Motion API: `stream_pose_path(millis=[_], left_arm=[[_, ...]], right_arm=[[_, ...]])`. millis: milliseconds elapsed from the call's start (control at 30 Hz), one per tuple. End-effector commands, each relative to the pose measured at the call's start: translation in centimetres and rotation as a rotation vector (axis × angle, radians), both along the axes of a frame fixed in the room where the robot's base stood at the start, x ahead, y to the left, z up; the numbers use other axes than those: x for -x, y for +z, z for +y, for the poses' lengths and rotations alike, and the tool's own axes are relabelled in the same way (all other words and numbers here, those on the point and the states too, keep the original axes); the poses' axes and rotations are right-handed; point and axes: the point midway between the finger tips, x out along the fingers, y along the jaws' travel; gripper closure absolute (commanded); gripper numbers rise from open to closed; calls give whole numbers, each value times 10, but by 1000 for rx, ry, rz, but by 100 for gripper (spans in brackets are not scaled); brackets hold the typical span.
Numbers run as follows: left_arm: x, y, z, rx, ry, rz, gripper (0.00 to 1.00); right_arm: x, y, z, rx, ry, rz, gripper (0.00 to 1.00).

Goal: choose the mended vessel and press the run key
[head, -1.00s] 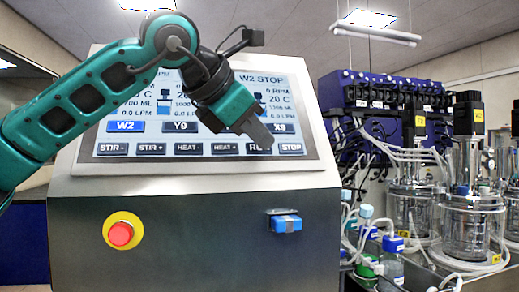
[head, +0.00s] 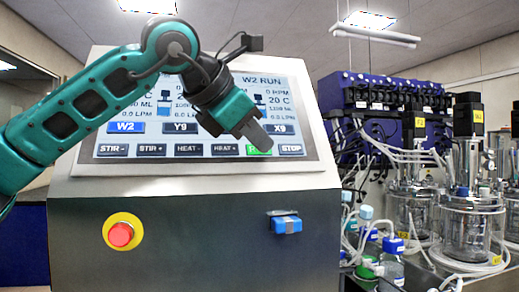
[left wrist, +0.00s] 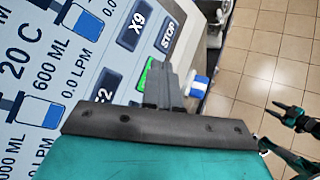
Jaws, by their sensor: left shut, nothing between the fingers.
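The control panel's screen (head: 110,146) reads "W2 RUN" at its top. The W2 tab (head: 126,127) is bright blue; the Y9 tab (head: 181,127) and X9 tab (head: 290,127) are dark. The run key (head: 258,150) is lit green, its label mostly hidden by my left gripper (head: 264,143). That gripper is shut and empty, its tip over or close to the key; I cannot tell if it touches. In the left wrist view its fingers (left wrist: 170,78) partly cover the green key (left wrist: 145,74). My right gripper (left wrist: 288,114) shows small there, away from the panel.
The STOP key (head: 290,149) is just right of the run key. A red stop button (head: 120,235) and a blue-fronted fitting (head: 287,225) are on the console front. Glass vessels (head: 467,235) with yellow tags and several bottles (head: 392,262) stand at the right.

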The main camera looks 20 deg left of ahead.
Motion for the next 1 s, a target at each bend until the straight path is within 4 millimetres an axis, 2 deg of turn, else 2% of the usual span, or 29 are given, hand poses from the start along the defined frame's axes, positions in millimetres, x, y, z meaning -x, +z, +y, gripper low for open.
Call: stream_pose_path(millis=[400, 1000], left_arm=[[-1, -1, 1, 0, 2, 0, 100], [11, 8, -7, -1, 1, 0, 100]], right_arm=[[0, 0, 0, 0, 0, 0, 55], [0, 0, 0, 0, 0, 0, 55]])
